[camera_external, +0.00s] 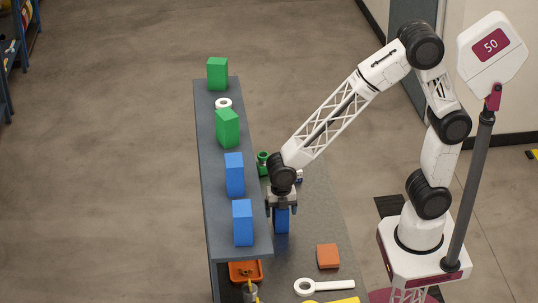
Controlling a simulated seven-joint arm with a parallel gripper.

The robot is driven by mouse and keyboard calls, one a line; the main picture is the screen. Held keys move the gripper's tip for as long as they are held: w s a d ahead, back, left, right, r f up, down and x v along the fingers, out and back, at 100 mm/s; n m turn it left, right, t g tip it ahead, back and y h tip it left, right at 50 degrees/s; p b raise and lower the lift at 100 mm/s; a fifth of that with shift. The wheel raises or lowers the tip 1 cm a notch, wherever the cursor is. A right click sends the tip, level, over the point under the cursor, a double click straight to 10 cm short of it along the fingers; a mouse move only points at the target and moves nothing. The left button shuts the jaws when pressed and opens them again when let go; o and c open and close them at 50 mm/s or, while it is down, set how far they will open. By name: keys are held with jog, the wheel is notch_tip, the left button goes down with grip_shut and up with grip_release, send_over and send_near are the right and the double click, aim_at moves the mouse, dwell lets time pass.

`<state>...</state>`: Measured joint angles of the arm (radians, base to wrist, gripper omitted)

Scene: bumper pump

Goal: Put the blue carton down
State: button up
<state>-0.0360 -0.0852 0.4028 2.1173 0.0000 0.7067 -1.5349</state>
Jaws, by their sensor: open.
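A blue carton (282,222) stands upright on the dark grey table (312,215), just right of the raised grey shelf. My gripper (282,207) points down over this carton's top. Its jaws are open, and the carton's upper end is partly hidden by them. I cannot tell whether the fingers touch its sides. Two more blue cartons stand on the shelf, a nearer one (242,222) and a farther one (235,174).
The raised shelf (212,190) also carries two green cartons (228,128) and a white ring (223,103). An orange block (328,256), a white magnifier-shaped tool (310,287) and an orange bin (245,271) are nearer the front. A green object (263,163) is behind my gripper.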

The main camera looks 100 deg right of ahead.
jog(key=shift+c, duration=0.5)
jog(key=c, duration=1)
jog(key=shift+r, duration=0.1)
jog(key=shift+r, duration=0.8)
notch_tip(320, 180, up, 2)
jog(key=shift+r, duration=0.1)
jog(key=s, duration=1)
jog(key=s+r, duration=0.1)
jog(key=s, duration=0.5)
jog(key=shift+d, duration=0.25)
